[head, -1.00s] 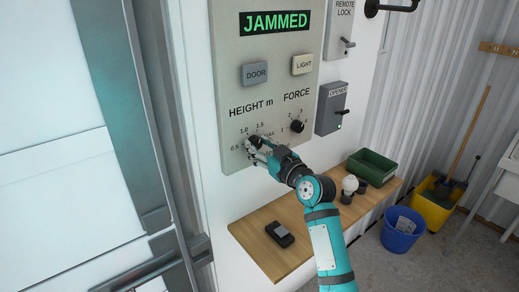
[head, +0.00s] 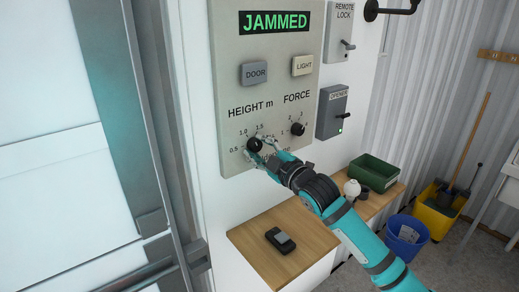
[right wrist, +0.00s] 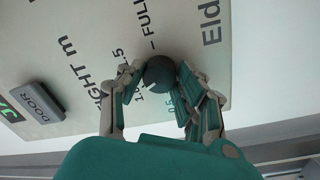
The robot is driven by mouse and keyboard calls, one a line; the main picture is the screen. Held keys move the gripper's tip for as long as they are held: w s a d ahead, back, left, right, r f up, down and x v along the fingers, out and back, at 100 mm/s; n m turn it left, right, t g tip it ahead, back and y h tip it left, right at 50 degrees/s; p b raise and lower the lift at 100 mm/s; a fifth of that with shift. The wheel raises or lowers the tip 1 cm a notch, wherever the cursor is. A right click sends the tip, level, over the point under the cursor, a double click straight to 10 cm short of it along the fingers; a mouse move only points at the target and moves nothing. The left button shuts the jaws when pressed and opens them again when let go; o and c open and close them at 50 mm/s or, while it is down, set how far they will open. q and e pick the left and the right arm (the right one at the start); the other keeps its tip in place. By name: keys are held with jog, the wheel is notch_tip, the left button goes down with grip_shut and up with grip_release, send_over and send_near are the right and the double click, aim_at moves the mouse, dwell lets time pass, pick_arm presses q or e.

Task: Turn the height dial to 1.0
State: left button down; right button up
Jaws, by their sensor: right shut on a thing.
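The height dial (head: 254,144) is a round black knob under the words HEIGHT m on the grey panel, with 0.5, 1.0 and 1.5 marked around its left and top. My right gripper (head: 259,149) reaches it from the lower right. In the right wrist view the gripper (right wrist: 160,82) has its fingers on both sides of the dial (right wrist: 160,72), shut on it. A pale line on the dial points to the lower left there, seemingly toward the 1.0 mark. Fingers hide part of the scale. My left gripper is not in view.
The panel's display (head: 274,20) reads JAMMED. The force dial (head: 298,129) is close right of the height dial. DOOR (head: 255,72) and LIGHT (head: 303,66) buttons are above. A wooden shelf (head: 249,240) below bears a dark device (head: 280,240) and a green bin (head: 373,172).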

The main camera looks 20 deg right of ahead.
jog(key=shift+n, duration=0.6)
jog(key=shift+f, duration=0.1)
jog(key=o, duration=1.1)
jog(key=shift+a, duration=0.1)
jog(key=shift+o, duration=0.2)
jog(key=v, duration=1.2)
jog(key=shift+f, duration=0.1)
